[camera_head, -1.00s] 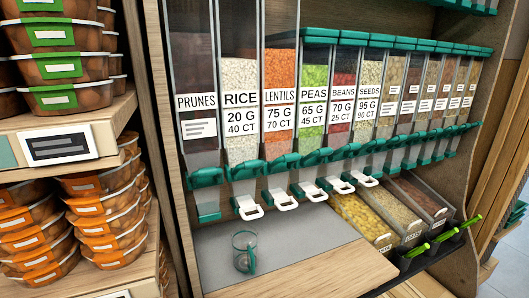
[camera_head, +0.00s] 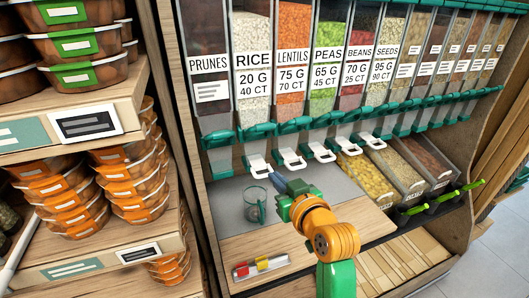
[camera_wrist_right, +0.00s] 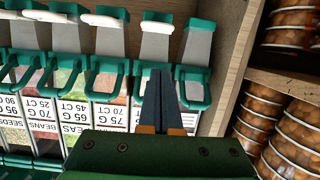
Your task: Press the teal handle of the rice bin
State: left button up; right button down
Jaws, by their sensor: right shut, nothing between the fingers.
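The rice bin (camera_head: 251,85) is a clear dispenser of white grains in the upper middle of the head view. Its teal handle (camera_head: 258,132) sits at its lower front, above a white lever (camera_head: 258,166). My right gripper (camera_head: 279,180) is shut and empty, below and slightly right of the handle, close to the white lever in the picture. In the upside-down wrist view, the shut fingers (camera_wrist_right: 162,78) overlap the rice bin's teal handle (camera_wrist_right: 137,85) and partly hide it. I cannot tell whether they touch. My left gripper is not in view.
A clear cup (camera_head: 252,205) stands on the grey shelf left of my right gripper. Neighbouring teal handles (camera_head: 297,128) flank the rice one closely. Open bins (camera_head: 367,175) stand at right, and stacked orange tubs (camera_head: 135,185) at left.

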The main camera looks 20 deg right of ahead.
aim_at(265, 127)
notch_tip(265, 127, up, 12)
jog(key=w+t, duration=0.2)
jog(key=t, duration=0.1)
jog(key=shift+w+d+f+m+t, duration=0.15)
jog(key=shift+w+d+m+t, duration=0.15)
jog(key=shift+t, duration=0.1)
jog(key=w+p, duration=0.1)
jog(key=w, duration=0.2)
jog(key=w+p, duration=0.1)
jog(key=w, duration=0.2)
jog(key=w+r+p, duration=0.1)
jog(key=w, duration=0.3)
jog(key=shift+a+r, duration=0.1)
jog(key=shift+a, duration=0.05)
jog(key=s+f, duration=0.1)
jog(key=s+f+p, duration=0.1)
jog(key=f, duration=0.1)
jog(key=shift+f, duration=0.15)
jog(key=shift+s+f, duration=0.2)
jog(key=shift+f, duration=0.05)
jog(key=shift+w, duration=0.1)
